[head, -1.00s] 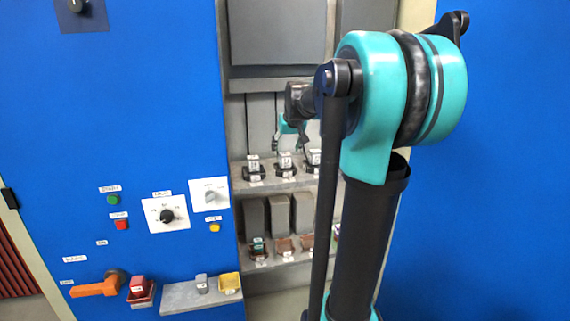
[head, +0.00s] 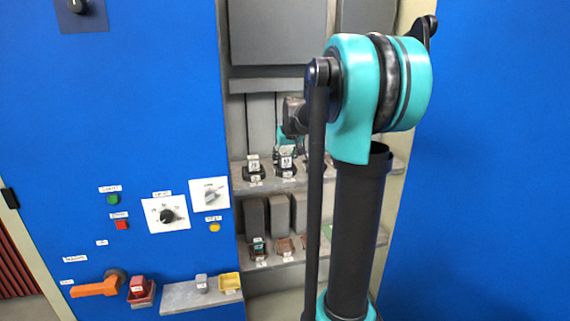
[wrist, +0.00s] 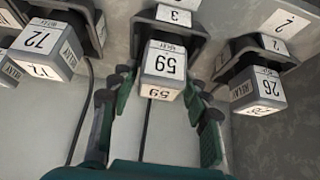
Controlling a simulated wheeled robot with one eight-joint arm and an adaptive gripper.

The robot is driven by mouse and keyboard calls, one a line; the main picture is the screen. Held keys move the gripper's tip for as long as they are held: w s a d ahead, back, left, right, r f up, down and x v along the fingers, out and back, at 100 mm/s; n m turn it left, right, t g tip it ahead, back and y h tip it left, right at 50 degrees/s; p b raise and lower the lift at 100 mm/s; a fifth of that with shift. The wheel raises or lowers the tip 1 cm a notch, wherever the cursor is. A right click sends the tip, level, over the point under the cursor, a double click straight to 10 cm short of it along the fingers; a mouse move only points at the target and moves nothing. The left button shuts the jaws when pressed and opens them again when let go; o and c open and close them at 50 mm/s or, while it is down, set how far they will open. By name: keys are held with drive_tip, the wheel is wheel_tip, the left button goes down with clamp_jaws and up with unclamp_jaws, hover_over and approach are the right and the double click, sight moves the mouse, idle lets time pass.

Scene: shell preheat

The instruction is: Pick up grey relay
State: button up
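In the wrist view, a grey relay (wrist: 163,68) with white number labels sits in the dark middle socket (wrist: 168,22). My gripper (wrist: 158,82) is open, with a dark green-and-black finger on each side of this relay. I see a gap between the relay and each finger. In the head view my gripper is partly hidden behind the arm, just above the middle relay (head: 286,162) on the upper shelf. Another small grey relay-like block (head: 201,283) stands on the lower left ledge.
Neighbouring grey relays stand in sockets to the left (wrist: 42,45) and right (wrist: 258,90) of the middle one. A lower shelf (head: 285,259) holds more sockets. A red block (head: 138,285) and a yellow tray (head: 229,281) are at the lower left. The cabinet walls flank the recess.

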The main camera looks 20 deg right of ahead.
drive_tip(key=c, duration=0.8)
